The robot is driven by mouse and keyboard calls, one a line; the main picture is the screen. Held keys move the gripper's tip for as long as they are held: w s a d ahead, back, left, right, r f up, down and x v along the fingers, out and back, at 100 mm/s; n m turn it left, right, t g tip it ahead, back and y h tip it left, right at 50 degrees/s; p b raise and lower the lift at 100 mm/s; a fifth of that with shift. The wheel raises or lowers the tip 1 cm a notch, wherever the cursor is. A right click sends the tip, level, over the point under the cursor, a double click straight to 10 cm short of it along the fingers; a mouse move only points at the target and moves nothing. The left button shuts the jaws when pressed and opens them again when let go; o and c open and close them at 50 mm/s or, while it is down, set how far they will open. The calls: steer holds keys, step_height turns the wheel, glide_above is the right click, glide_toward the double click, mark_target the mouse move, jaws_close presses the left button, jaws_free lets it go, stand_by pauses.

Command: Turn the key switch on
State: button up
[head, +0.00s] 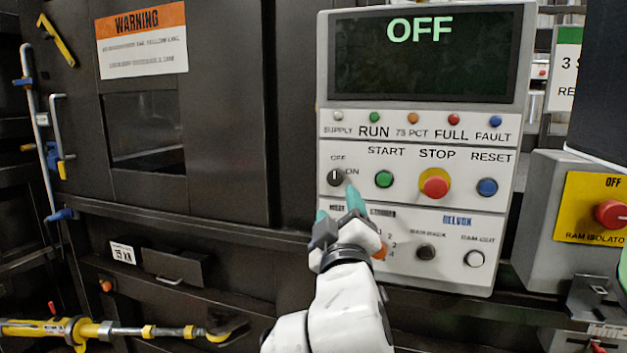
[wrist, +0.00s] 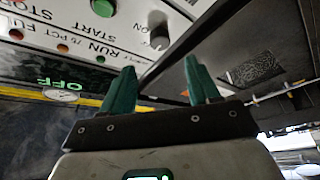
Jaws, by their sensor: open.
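The key switch (head: 335,177) is a small dark round knob with a light upright bar, on the left of the white control panel (head: 333,262). Its bar points up to the OFF label; ON is printed at its right. The panel's screen (head: 420,70) reads OFF in green. My gripper (head: 338,203) is open, with teal fingers just below and in front of the switch. In the wrist view the switch (wrist: 159,40) shows beyond the gap between the fingers (wrist: 159,70), apart from them. Nothing is held. My arm hides part of the lower panel.
A green START button (head: 384,179), a red STOP button (head: 435,184) and a blue RESET button (head: 487,187) sit right of the switch. A red isolator knob (head: 611,214) on a yellow plate is farther right. The dark compactor door (head: 225,130) stands left.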

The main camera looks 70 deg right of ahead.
mark_target(335, 181)
steer(key=p+x, duration=0.2)
steer(key=x, duration=0.8)
steer(key=shift+f, duration=0.15)
steer(key=shift+c, duration=0.2)
steer(key=c, duration=1)
steer(key=shift+f, duration=0.1)
